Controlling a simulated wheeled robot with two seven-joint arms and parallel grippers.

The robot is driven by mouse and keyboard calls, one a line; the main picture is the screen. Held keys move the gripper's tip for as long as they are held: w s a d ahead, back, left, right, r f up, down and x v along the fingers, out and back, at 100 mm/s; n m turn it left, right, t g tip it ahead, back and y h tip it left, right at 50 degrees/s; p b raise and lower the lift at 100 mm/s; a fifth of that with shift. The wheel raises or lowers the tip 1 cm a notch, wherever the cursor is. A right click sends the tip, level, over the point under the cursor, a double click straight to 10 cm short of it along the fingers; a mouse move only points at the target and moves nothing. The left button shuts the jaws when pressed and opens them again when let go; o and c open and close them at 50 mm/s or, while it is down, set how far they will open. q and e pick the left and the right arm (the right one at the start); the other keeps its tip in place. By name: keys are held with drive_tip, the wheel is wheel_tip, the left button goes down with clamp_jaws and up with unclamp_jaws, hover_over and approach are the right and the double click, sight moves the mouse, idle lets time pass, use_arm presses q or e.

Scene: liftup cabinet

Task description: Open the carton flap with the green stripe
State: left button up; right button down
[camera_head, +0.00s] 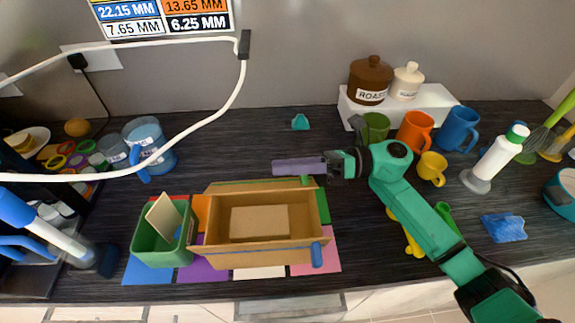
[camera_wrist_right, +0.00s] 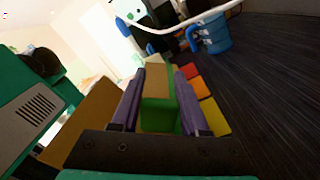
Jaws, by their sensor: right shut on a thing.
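The carton (camera_head: 222,258) is a tan cardboard box on the counter with its top open, and its inside shows from above. Its back flap (camera_head: 245,186) leans up along the far edge, with a green stripe (camera_head: 307,181) near its right end. My right gripper (camera_head: 300,168), with purple fingers, comes in from the right over that striped end. In the right wrist view the fingers (camera_wrist_right: 158,100) are on either side of the green stripe (camera_wrist_right: 157,117), shut on the flap (camera_wrist_right: 156,78). The front flap carries a blue stripe (camera_head: 317,255). My left gripper is not in view.
A green bin (camera_head: 160,251) holding a tan piece stands left of the carton. Coloured mats (camera_head: 150,271) lie underneath. Mugs (camera_head: 416,132) and a white bottle (camera_head: 497,158) stand to the right. A white cable (camera_head: 190,121) hangs at upper left. The counter behind the carton is mostly clear.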

drive_tip(key=shift+c, duration=2)
unclamp_jaws()
